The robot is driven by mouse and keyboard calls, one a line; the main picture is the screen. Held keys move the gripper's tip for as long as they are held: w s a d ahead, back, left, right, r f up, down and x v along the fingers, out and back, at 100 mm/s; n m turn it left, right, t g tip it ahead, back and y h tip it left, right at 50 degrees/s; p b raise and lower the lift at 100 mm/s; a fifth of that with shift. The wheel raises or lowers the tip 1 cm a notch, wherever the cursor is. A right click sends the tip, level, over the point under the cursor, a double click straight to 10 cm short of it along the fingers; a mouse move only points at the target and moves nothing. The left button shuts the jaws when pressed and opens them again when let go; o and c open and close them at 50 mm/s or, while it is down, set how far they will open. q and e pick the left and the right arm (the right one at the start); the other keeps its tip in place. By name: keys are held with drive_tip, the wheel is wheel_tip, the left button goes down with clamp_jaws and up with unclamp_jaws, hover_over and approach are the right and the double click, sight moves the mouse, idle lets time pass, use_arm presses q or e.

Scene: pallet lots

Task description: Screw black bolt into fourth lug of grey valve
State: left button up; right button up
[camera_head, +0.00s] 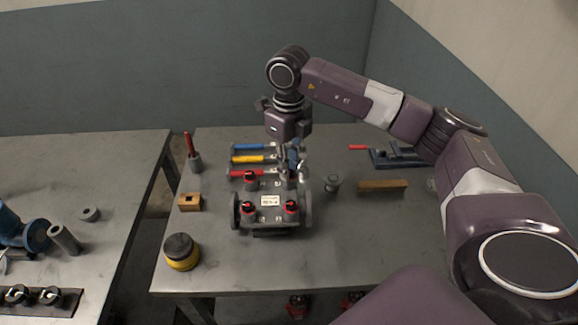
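The grey valve (270,215) sits on the right-hand table, with a white label on top and flanges at its sides. Black bolt heads with red rings show at three corners: back left (250,177), front left (248,208) and front right (290,208). The back right lug is mostly hidden behind my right gripper (293,168), which points down over that corner. Its fingers are small and dark here, and I cannot tell whether they hold a bolt or touch the lug. My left gripper is not in view.
Behind the valve lie blue (250,147), yellow (250,159) and red (240,173) handles. A yellow-black round part (181,251), a wooden block (189,202) and a red-handled tool (191,150) stand left. A wooden bar (382,185) lies right. The table's front right is clear.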

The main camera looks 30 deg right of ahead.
clamp_jaws()
drive_tip(key=m, duration=0.4)
drive_tip(key=shift+m+p, duration=0.4)
drive_tip(key=m+p, duration=0.1)
drive_tip(key=m, duration=0.5)
drive_tip(key=shift+m, duration=0.4)
drive_tip(key=m+p, duration=0.2)
drive_tip(key=m, duration=0.5)
drive_tip(key=shift+r, duration=0.1)
drive_tip(key=m+p, duration=0.1)
drive_tip(key=m, duration=0.3)
drive_tip(key=shift+m, duration=0.8)
